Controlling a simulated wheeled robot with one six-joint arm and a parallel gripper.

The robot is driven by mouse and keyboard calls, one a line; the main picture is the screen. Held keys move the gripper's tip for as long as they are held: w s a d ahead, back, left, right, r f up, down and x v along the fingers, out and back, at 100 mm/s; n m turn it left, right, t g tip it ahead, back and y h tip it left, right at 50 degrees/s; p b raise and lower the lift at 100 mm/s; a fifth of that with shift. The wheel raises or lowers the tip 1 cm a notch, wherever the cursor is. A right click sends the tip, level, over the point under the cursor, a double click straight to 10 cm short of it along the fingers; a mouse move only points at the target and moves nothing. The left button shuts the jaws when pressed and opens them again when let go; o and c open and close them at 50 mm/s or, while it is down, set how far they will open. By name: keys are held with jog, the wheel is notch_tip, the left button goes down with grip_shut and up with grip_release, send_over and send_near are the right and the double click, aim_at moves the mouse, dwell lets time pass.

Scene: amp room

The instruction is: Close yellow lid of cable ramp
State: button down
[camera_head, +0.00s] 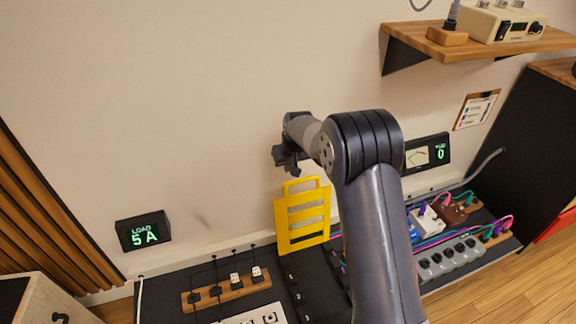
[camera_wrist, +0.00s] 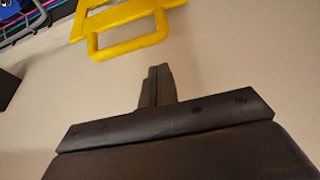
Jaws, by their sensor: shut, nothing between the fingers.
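The yellow lid (camera_head: 302,216) of the cable ramp stands open and upright against the wall in the head view, with a loop handle on its top edge. The black ramp base (camera_head: 311,284) lies below it, partly hidden by my arm. In the wrist view the lid's handle (camera_wrist: 128,47) shows at the top, beyond my fingers. My gripper (camera_head: 286,160) is just above the handle, apart from it. Its fingers also show in the wrist view (camera_wrist: 157,86), shut together and empty.
A wooden strip with plugs (camera_head: 226,292) lies left of the ramp. Power strips, adapters and coloured cables (camera_head: 450,256) lie at right. A wooden shelf (camera_head: 480,45) juts from the wall at upper right. A load display (camera_head: 143,233) reads 5 A. The wall around the gripper is clear.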

jog(key=d+b+x, duration=0.1)
jog(key=x, duration=0.6)
jog(key=shift+a+b, duration=0.3)
jog(key=shift+a, duration=0.15)
jog(key=shift+s, duration=0.1)
